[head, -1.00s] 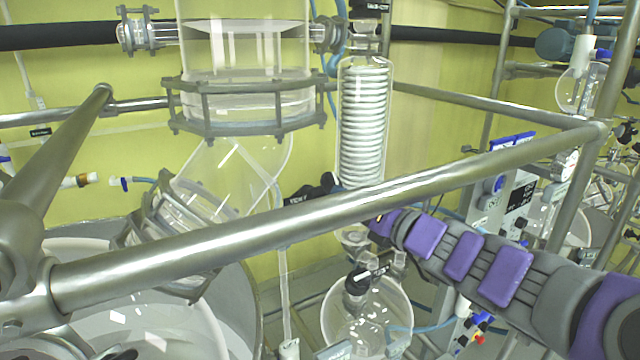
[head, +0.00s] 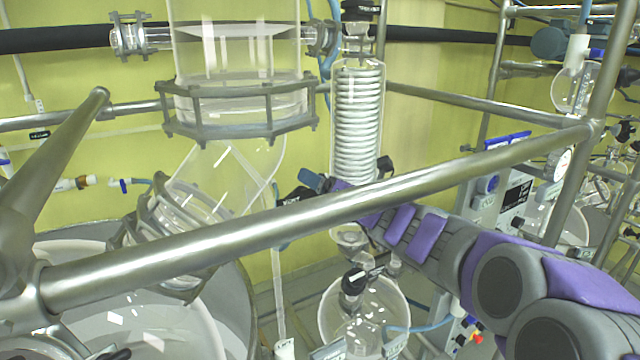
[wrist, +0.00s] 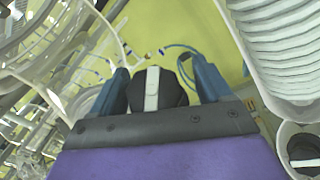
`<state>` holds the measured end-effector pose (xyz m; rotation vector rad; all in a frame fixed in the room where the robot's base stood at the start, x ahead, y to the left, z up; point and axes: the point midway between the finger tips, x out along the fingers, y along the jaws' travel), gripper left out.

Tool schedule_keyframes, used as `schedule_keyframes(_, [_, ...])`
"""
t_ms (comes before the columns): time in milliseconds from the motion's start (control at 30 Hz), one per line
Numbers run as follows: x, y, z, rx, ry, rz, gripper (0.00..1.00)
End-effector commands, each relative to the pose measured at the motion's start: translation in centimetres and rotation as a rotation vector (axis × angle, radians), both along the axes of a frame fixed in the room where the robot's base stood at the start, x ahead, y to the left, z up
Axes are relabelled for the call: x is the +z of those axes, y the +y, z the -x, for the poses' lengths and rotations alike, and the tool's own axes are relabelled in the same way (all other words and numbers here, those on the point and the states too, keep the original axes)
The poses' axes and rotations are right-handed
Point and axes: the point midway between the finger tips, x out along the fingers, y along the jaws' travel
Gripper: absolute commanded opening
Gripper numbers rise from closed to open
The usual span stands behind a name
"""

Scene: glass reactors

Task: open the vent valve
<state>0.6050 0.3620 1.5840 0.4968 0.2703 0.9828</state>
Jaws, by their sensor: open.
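The vent valve shows in the head view as a black handle with a pale-lettered label (head: 295,197), between the angled glass pipe and the coil condenser, partly behind the front rail. In the wrist view a round black knob with a white bar across it (wrist: 152,90) sits between the two blue-grey fingers of my gripper (wrist: 160,84). The fingers are apart, one on each side of the knob, with gaps visible; contact cannot be told. In the head view my gripper (head: 322,184) is at the valve's right, largely hidden behind the rail.
A steel rail (head: 330,207) crosses in front of my arm. The coil condenser (head: 358,125) stands close to the gripper, with a round glass flask (head: 364,310) below. The large glass vessel (head: 240,60) and angled pipe are at left.

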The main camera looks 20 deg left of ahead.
Motion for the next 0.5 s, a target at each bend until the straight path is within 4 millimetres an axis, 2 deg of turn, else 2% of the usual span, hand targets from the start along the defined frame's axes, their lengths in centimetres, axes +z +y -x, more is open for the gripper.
schedule_keyframes(67, [-0.07, 0.31, 0.05, 0.001, -0.001, 0.003, 0.74])
schedule_keyframes(500, [-0.39, 0.73, -0.11, 0.002, 0.002, 0.007, 0.32])
